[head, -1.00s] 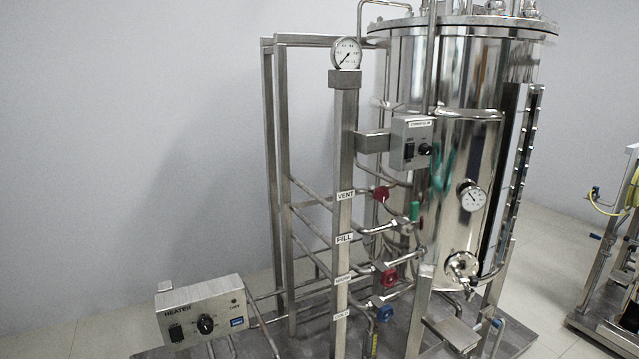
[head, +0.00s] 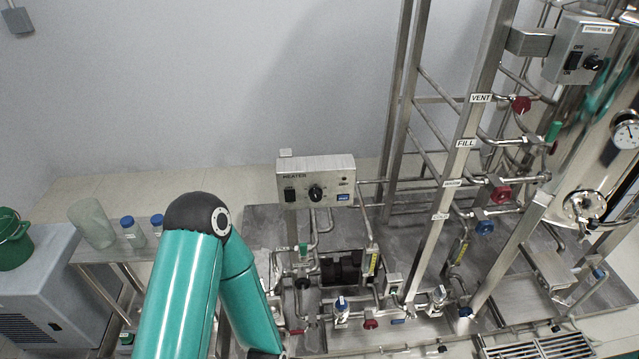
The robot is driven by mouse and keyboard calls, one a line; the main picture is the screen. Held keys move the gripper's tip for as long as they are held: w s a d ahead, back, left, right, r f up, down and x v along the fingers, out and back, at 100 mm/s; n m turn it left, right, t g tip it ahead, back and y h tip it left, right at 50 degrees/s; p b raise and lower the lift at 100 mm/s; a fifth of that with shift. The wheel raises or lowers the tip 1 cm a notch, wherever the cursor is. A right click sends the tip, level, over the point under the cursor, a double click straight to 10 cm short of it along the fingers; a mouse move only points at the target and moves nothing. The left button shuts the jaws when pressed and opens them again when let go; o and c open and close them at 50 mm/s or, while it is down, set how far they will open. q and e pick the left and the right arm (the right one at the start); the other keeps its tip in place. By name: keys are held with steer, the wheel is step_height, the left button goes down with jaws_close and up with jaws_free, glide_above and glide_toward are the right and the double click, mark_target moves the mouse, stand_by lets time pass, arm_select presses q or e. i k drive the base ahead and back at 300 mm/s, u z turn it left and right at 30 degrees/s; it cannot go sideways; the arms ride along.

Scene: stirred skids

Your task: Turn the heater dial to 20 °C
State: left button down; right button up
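The heater box (head: 316,180) is a grey metal panel labelled HEATER, near the middle of the head view. Its round black dial (head: 316,193) sits at the centre of the panel, with a black switch (head: 290,195) to its left and a small blue display (head: 343,197) to its right. The dial's setting is too small to read. My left arm, teal with a dark joint, rises at the lower left, in front of and below the heater box. Its gripper is outside the picture. My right gripper is not in view.
A pipe frame with a red VENT valve (head: 521,104) and several other valves stands to the right. The steel tank (head: 610,160) is at the right edge. A side table with a glass beaker (head: 91,223) and blue-capped bottles (head: 132,231) stands left. The wall behind the heater is bare.

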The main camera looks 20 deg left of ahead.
mark_target(316, 194)
steer(key=k, duration=1.2)
steer(key=u, duration=0.6)
steer(key=i, duration=0.75)
steer(key=u, duration=0.4)
steer(key=i, duration=0.75)
steer(key=z, duration=0.7)
